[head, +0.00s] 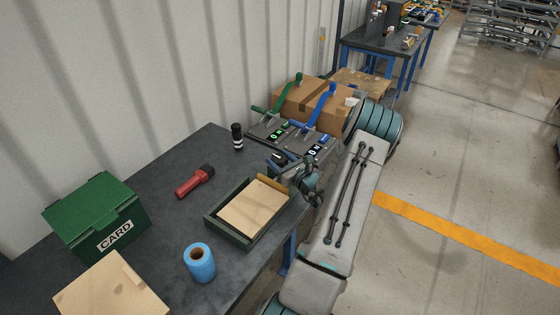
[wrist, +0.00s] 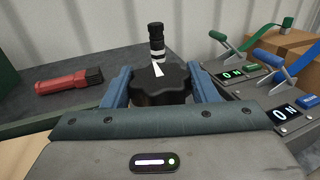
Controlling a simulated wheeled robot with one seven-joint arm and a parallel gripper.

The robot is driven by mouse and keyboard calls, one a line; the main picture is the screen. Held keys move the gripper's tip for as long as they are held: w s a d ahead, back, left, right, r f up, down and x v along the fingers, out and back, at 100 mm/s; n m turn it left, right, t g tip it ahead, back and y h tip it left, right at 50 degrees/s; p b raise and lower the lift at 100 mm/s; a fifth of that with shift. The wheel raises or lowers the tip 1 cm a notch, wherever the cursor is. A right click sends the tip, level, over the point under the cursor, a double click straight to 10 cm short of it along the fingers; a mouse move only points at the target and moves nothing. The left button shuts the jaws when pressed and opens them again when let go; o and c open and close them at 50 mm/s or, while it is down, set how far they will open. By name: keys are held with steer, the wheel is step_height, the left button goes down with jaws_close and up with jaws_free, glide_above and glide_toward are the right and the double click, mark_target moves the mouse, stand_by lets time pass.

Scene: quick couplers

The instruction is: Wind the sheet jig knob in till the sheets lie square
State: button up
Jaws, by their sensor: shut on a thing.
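The sheet jig (head: 212,222) is a dark green tray on the grey bench, holding a stack of tan sheets (head: 252,208). A tan bar (head: 270,184) stands at its end nearest my gripper. The stack leaves a gap along the tray's left wall; I cannot tell how square the sheets lie. My gripper (head: 284,163) is at that end of the jig. In the wrist view the black lobed knob (wrist: 160,88) sits between my two blue fingers (wrist: 161,92), which are shut on it. A white pointer shows on the knob's top. In the head view my gripper mostly hides the knob.
Units with green and blue levers (head: 318,115) and cardboard boxes (head: 300,97) lie beyond my gripper.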

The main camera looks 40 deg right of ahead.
steer(key=m+h, duration=0.2)
steer(key=h, duration=0.1)
steer(key=shift+a+f+g+b, duration=0.1)
steer(key=shift+a+g+b, duration=0.05)
steer(key=shift+g+b, duration=0.2)
steer(key=m+g+h+p, duration=0.1)
steer(key=m+h, duration=0.1)
steer(key=h, duration=0.1)
steer(key=shift+r, duration=0.2)
steer(key=m+g+h+p, duration=0.1)
steer(key=m+h+p, duration=0.1)
steer(key=h+p, duration=0.1)
steer(key=shift+g, duration=0.35)
steer(key=m+g+h+p, duration=0.3)
steer(key=p, duration=0.1)
steer(key=shift+h, duration=0.3)
steer(key=shift+w+f+m+g+h+p, duration=0.1)
steer(key=shift+m+g+h+p, duration=0.2)
steer(key=shift+m+g+h, duration=0.8)
steer(key=shift+f+m+g+h+p, duration=0.1)
steer(key=shift+m+g+h+p, duration=0.35)
steer(key=shift+m+g, duration=1.1)
steer(key=shift+m+g+h, duration=0.45)
steer(key=shift+m+g, duration=0.3)
steer(key=shift+g, duration=1.3)
steer(key=shift+r, duration=0.1)
steer(key=o, duration=1)
